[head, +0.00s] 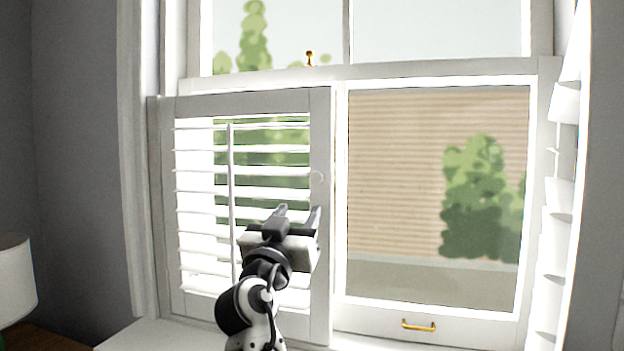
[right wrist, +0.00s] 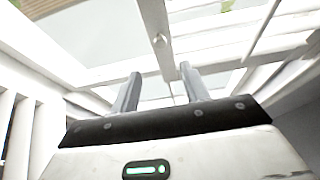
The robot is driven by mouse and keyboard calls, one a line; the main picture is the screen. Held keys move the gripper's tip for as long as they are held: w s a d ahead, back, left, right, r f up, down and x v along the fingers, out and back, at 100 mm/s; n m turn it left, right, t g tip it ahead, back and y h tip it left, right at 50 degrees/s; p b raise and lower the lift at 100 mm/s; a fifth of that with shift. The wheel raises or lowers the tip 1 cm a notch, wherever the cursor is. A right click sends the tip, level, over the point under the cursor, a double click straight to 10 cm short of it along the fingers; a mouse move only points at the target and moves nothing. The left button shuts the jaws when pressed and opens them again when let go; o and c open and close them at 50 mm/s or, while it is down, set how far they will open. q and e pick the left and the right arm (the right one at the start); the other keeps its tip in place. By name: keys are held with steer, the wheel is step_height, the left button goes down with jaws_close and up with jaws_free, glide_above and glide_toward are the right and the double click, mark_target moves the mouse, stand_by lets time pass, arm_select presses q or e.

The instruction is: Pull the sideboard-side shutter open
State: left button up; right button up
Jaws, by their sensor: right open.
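The left louvred white shutter (head: 322,130) stands across the left half of the window, its slats tilted open to the light. A small pale round knob (head: 317,178) sits on its right-hand stile. The knob also shows in the right wrist view (right wrist: 160,39), just beyond and between the fingertips. My right gripper (head: 298,210) is open and empty, below the knob in the head view, with its fingers pointing toward the shutter. I see no contact with the knob. My left gripper is not in view.
A second shutter (head: 556,200) stands swung open at the right edge of the window. A brass handle (head: 418,326) is on the lower sash, and a brass catch (head: 310,58) above. A lamp shade (head: 15,280) stands over a brown wooden top (head: 45,338) at lower left.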

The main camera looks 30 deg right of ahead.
mark_target(316, 179)
steer(key=p+x, duration=0.4)
steer(key=x, duration=0.8)
steer(key=shift+r, duration=0.15)
steer(key=shift+w+d, duration=0.2)
jaws_close()
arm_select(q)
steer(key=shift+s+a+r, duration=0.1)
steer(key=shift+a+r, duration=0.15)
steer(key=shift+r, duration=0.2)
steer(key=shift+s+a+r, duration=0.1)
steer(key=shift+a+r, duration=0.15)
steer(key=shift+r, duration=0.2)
arm_select(e)
steer(key=shift+s+a, duration=0.1)
